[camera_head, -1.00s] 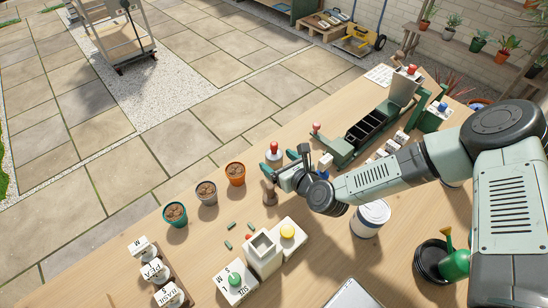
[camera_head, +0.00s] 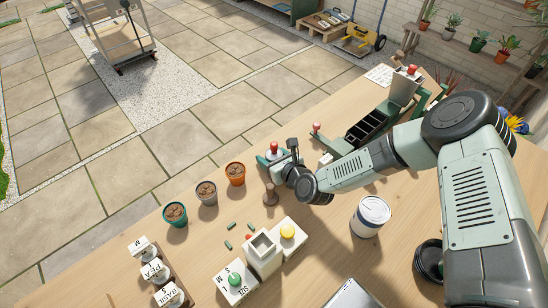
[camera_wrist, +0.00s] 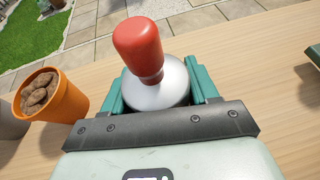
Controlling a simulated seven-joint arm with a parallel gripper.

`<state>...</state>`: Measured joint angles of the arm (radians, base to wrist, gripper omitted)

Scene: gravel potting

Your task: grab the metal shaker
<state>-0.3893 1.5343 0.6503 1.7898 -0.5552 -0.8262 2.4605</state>
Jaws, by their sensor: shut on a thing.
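The metal shaker (camera_wrist: 158,94) has a silver domed body with a red knob on top. In the wrist view it sits between the two green fingers of my gripper (camera_wrist: 157,82), which are shut on its sides. In the head view the shaker (camera_head: 273,148) shows mostly as its red knob, with my gripper (camera_head: 277,156) around it near the far edge of the wooden table. The shaker's lower part is hidden, so I cannot tell whether it touches the table.
An orange pot (camera_head: 236,176) stands left of the shaker, with a grey pot (camera_head: 207,195) and green pot (camera_head: 175,215) beyond. A brown stamp-like object (camera_head: 270,196) stands close by.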

